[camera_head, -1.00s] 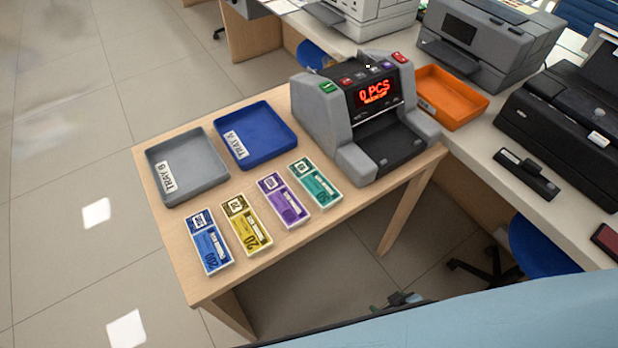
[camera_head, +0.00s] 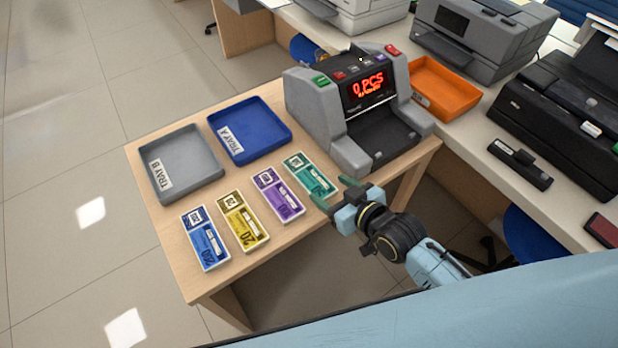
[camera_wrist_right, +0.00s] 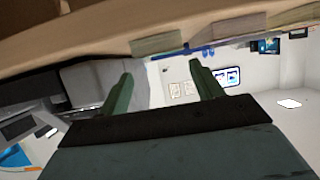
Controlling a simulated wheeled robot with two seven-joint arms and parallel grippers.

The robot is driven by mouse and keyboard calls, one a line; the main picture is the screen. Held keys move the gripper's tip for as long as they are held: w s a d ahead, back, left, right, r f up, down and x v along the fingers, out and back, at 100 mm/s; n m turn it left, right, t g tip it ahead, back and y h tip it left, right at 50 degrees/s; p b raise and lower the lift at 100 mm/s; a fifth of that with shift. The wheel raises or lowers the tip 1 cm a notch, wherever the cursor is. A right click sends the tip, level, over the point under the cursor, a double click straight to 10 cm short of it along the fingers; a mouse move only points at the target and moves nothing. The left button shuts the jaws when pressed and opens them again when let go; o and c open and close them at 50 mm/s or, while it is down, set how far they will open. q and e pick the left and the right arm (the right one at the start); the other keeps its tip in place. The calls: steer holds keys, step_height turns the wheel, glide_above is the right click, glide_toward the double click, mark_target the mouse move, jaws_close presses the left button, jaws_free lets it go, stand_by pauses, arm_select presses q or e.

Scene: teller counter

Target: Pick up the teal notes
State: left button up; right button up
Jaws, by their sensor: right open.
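The teal notes (camera_head: 311,174) lie flat as a bundle on the wooden table, at the right end of a row of note bundles, in front of the counting machine. My right gripper (camera_head: 332,191) is open and empty at the table's front edge, close to the near end of the teal notes. In the right wrist view its two green fingers (camera_wrist_right: 160,88) are spread apart with nothing between them. Note bundles show on the table edge at the top of that view, but I cannot tell their colours clearly. My left gripper is not in view.
Purple (camera_head: 278,194), yellow (camera_head: 242,221) and blue (camera_head: 205,238) notes lie left of the teal ones. A blue tray (camera_head: 285,143) and a grey tray (camera_head: 150,190) sit behind. The counting machine (camera_head: 310,95) reads 0 PCS. An orange tray (camera_head: 474,100) is on the counter.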

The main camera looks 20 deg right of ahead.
mark_target(311, 177)
steer(key=x, duration=0.3)
steer(key=shift+w+a+b, duration=0.15)
steer(key=shift+b, duration=0.2)
steer(key=b+x, duration=0.1)
steer(key=x, duration=0.2)
steer(key=shift+w+a+f, duration=0.1)
steer(key=shift+w+a, duration=0.1)
steer(key=shift+w, duration=0.1)
steer(key=shift+w+a+f, duration=0.1)
steer(key=shift+w, duration=0.2)
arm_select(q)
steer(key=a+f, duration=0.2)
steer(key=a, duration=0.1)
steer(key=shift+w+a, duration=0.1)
arm_select(e)
steer(key=shift+c, duration=0.2)
steer(key=c, duration=0.7)
